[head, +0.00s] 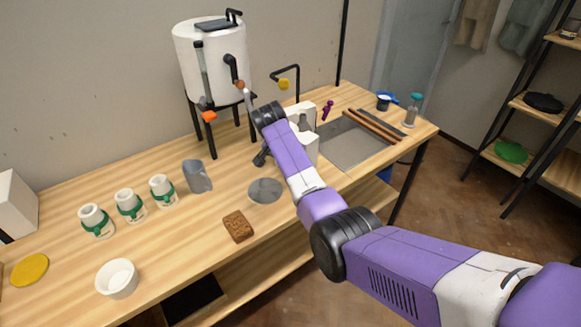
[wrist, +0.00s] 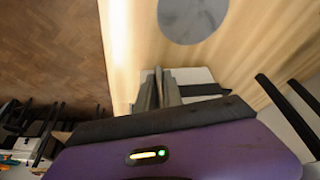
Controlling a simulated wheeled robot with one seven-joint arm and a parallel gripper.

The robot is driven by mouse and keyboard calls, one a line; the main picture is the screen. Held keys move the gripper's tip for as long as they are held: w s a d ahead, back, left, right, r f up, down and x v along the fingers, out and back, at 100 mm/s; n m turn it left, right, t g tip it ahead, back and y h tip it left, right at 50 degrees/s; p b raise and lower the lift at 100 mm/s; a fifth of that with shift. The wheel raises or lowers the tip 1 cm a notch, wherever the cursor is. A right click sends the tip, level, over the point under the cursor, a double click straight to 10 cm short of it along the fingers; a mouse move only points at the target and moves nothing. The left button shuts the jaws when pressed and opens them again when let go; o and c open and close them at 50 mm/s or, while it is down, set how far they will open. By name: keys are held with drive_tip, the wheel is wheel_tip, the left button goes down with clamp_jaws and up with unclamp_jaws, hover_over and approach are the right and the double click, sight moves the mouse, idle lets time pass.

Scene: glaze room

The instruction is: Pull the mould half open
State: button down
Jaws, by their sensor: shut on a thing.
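The mould is a white block (head: 311,150) on the bench, partly hidden behind my purple arm link in the head view. Its rear white part (head: 300,108) stands a little apart, with a dark gap between. In the wrist view, a pale part of the mould (wrist: 195,75) lies just beyond my gripper (wrist: 159,88). My gripper is shut on a part of the mould half. The gripped spot is mostly hidden by the fingers, and the fingertips are hidden behind my arm in the head view.
A grey disc (head: 265,191) and a brown sponge (head: 238,226) lie in front. A grey jug (head: 197,176) and several white-and-green pots (head: 163,191) stand left. A white tank (head: 210,60) stands behind.

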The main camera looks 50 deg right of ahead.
drive_tip(key=shift+r, duration=0.1)
drive_tip(key=c, duration=1.5)
unclamp_jaws()
drive_tip(key=shift+b+v, duration=0.4)
drive_tip(key=shift+v, duration=3.5)
